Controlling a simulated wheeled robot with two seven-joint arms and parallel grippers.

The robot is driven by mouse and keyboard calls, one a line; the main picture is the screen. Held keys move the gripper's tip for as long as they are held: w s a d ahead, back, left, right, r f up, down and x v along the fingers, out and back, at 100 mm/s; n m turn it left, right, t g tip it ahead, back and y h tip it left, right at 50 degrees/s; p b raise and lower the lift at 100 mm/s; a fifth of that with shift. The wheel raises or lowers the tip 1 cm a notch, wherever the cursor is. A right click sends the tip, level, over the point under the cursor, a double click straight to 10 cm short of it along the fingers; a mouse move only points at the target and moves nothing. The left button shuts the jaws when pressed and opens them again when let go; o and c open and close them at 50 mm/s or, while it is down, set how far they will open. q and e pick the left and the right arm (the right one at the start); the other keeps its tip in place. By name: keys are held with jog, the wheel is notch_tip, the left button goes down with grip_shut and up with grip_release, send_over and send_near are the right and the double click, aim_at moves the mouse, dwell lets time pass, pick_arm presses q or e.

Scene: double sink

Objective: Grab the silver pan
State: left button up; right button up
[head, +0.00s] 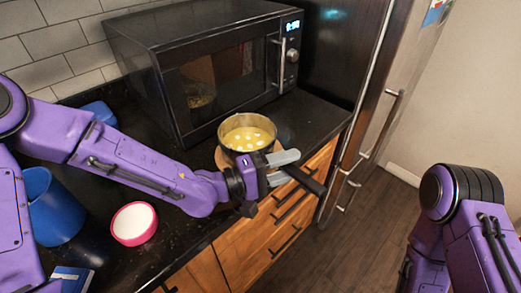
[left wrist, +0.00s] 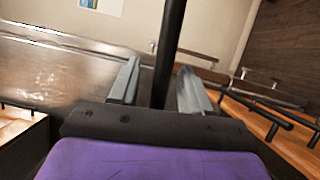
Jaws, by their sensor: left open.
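The silver pan (head: 240,122) stands on a round wooden board near the counter's front edge, in front of the microwave. It holds yellow contents with pale pieces. Its black handle (head: 303,179) sticks out past the counter edge toward the lower right. My left gripper (head: 291,167) is open at the handle. In the left wrist view the dark handle (left wrist: 170,55) runs between the two grey fingers. I cannot tell whether either finger touches it. My right arm shows at the lower right, but its gripper is out of view.
A black microwave (head: 215,75) stands behind the pan. A blue container (head: 55,210), a pink-rimmed white bowl (head: 134,223) and a blue box (head: 72,278) are on the left of the counter. Wooden drawers (head: 270,225) with black bar handles lie below. A dark fridge (head: 345,60) stands right.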

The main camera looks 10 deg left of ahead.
pick_arm(q)
grip_shut()
dwell(1.4)
